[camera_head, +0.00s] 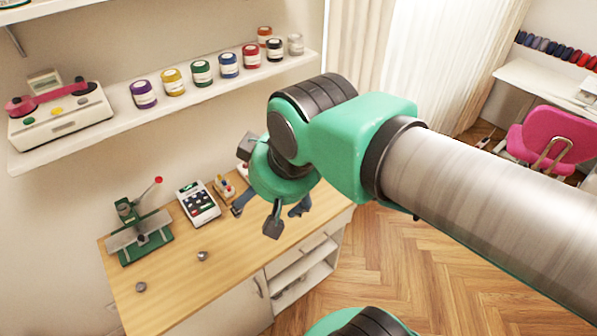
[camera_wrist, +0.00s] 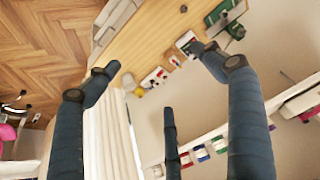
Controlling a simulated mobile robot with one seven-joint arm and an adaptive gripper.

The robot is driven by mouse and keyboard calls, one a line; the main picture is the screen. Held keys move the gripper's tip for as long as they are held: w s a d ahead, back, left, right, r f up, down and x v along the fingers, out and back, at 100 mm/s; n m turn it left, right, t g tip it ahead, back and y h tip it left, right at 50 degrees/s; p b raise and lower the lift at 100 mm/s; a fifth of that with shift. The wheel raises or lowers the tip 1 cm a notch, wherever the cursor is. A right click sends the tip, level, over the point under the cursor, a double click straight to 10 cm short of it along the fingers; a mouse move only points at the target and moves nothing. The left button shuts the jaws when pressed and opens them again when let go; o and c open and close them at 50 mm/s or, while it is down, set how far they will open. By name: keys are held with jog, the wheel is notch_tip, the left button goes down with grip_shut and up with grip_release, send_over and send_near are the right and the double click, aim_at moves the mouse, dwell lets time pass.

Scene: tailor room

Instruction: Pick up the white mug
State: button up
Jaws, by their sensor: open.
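I cannot clearly make out a white mug in either view. A small whitish object with red on it (camera_head: 243,168) shows at the back of the wooden counter (camera_head: 180,275), partly hidden by my gripper; I cannot tell whether it is the mug. My gripper (camera_head: 268,208) is open and empty, high above the counter's right part, with its dark fingers spread. In the wrist view my gripper (camera_wrist: 160,78) shows its fingers wide apart, with small things on the counter (camera_wrist: 135,45) seen between them. A pale yellowish object (camera_wrist: 139,91) stands near the counter's end there.
A green press with a red knob (camera_head: 139,230), a keypad device (camera_head: 198,202) and two small metal things (camera_head: 202,256) are on the counter. A wall shelf (camera_head: 180,113) with several paint jars is above. A pink chair (camera_head: 555,140) is at far right. The counter's front is mostly clear.

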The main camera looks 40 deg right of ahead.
jog(key=w+d+f+m+g+p, duration=0.1)
jog(key=w+d+f, duration=0.2)
jog(key=w+d, duration=0.35)
jog(key=w+d+f+m+g, duration=0.15)
jog(key=w+d, duration=0.25)
jog(key=w, duration=0.6)
jog(key=w+d+f+m+p, duration=0.1)
jog(key=w+d+f, duration=0.4)
jog(key=w, duration=0.4)
jog(key=w+d+f+m+g+p, duration=0.1)
jog(key=w+d+f, duration=0.3)
jog(key=d+f, duration=0.6)
jog(key=w+d+f+m+g+p, duration=0.1)
jog(key=w+d+f, duration=0.3)
jog(key=d+f, duration=0.7)
notch_tip(320, 180, down, 5)
jog(key=shift+f+m+g, duration=0.2)
jog(key=shift+m+g, duration=0.25)
jog(key=shift+m, duration=0.1)
jog(key=shift+f, duration=0.1)
jog(key=shift+f, duration=1.1)
